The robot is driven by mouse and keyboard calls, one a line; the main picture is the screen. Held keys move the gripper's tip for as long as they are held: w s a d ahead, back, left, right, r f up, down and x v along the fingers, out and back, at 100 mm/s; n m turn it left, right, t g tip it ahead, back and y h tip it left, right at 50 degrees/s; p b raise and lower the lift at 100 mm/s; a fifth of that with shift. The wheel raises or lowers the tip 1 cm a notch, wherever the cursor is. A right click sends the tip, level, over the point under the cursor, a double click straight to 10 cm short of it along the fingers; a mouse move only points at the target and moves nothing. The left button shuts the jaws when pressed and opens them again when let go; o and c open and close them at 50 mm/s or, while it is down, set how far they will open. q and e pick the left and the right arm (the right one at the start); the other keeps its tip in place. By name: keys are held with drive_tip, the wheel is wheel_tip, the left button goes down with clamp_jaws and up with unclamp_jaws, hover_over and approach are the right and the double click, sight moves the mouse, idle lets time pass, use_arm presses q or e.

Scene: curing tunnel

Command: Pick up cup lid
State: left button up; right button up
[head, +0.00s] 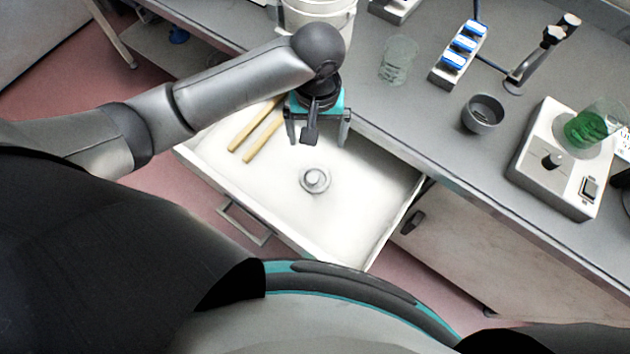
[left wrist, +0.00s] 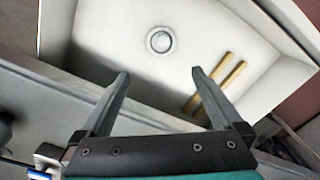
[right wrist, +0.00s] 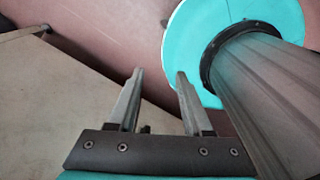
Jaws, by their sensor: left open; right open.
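The cup lid (head: 314,180) is a small round pale-grey disc with a raised ring. It lies flat in the white open drawer (head: 350,205), near the middle of its floor. It also shows in the left wrist view (left wrist: 160,40), beyond the fingertips. My left gripper (head: 317,143) is open and empty above the drawer's back part, apart from the lid and on its counter side. In the left wrist view the lid appears ahead, between the lines of the two fingers (left wrist: 160,74). My right gripper (right wrist: 160,72) is open and empty, low beside a cabinet panel, away from the lid.
Two wooden sticks (head: 256,130) lie in the drawer left of the lid. The drawer walls surround the lid, with bare floor around it. The counter (head: 420,130) holds a glass beaker (head: 398,60), a dark grey bowl (head: 482,113), and a white device (head: 560,160) with green liquid in a beaker.

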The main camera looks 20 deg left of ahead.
use_arm(q)
wheel_tip(320, 180, down, 3)
drive_tip(key=b, duration=0.6)
hover_over(315, 174)
drive_tip(key=f, duration=1)
drive_tip(key=shift+s+d, duration=0.1)
drive_tip(key=shift+d, duration=0.1)
drive_tip(key=shift+a+f+b, duration=0.2)
drive_tip(key=shift+f+b, duration=1)
drive_tip(key=shift+f, duration=1.55)
use_arm(e)
wheel_tip(315, 174, down, 9)
drive_tip(key=w, duration=0.2)
drive_tip(key=shift+f, duration=0.2)
drive_tip(key=shift+d, duration=0.15)
use_arm(q)
drive_tip(key=shift+c, duration=1.4)
drive_tip(key=c, duration=0.7)
use_arm(e)
drive_tip(key=shift+w+d+t, duration=0.1)
drive_tip(key=shift+w+t, duration=0.1)
drive_tip(key=shift+t, duration=0.1)
